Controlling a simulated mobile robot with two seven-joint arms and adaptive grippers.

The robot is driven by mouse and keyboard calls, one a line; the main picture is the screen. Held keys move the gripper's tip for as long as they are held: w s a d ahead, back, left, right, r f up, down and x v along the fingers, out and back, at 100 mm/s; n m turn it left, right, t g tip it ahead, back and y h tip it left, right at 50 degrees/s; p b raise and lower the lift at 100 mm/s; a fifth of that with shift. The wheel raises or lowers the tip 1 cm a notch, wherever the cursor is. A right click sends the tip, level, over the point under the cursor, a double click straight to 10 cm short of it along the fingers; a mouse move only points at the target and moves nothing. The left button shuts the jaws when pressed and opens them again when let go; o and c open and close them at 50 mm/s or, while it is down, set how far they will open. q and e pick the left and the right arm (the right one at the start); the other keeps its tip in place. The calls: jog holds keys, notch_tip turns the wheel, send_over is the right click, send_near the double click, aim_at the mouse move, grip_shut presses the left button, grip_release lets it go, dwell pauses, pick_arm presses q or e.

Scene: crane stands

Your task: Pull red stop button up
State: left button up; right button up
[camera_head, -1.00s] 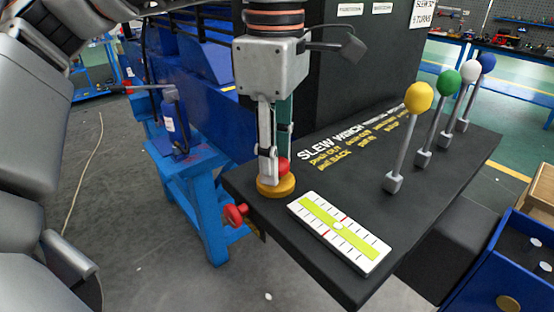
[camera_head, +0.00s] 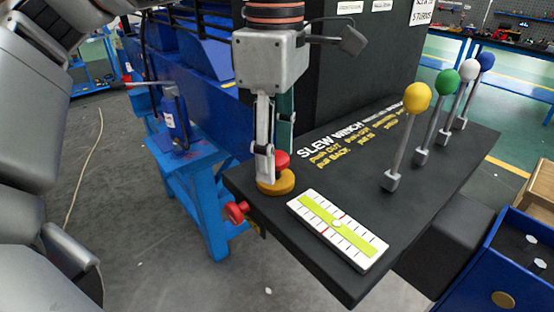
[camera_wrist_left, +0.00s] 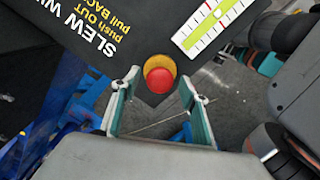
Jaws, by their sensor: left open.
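The red stop button (camera_head: 282,160) sits on a round yellow base (camera_head: 276,184) at the near left corner of the black console top (camera_head: 440,160). In the left wrist view the red button (camera_wrist_left: 161,82) shows from above, with the yellow base (camera_wrist_left: 158,63) around it. My left gripper (camera_head: 272,165) points down at the button from above. In the left wrist view its two fingers (camera_wrist_left: 163,88) are apart, one on each side of the button, with nothing held. In the head view the fingers partly cover the button and base.
A white and green level gauge (camera_head: 338,228) lies on the console beside the button. Levers with yellow (camera_head: 417,96), green, white and blue knobs stand further right. A blue stand (camera_head: 195,175) is behind left.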

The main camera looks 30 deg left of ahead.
aim_at(276, 155)
pick_arm(q)
notch_tip(276, 155, up, 2)
jog(key=shift+r+p, duration=0.25)
jog(key=shift+p, duration=0.95)
jog(key=shift+r, duration=0.3)
jog(key=shift+r+p, duration=0.35)
jog(key=shift+r, duration=1.5)
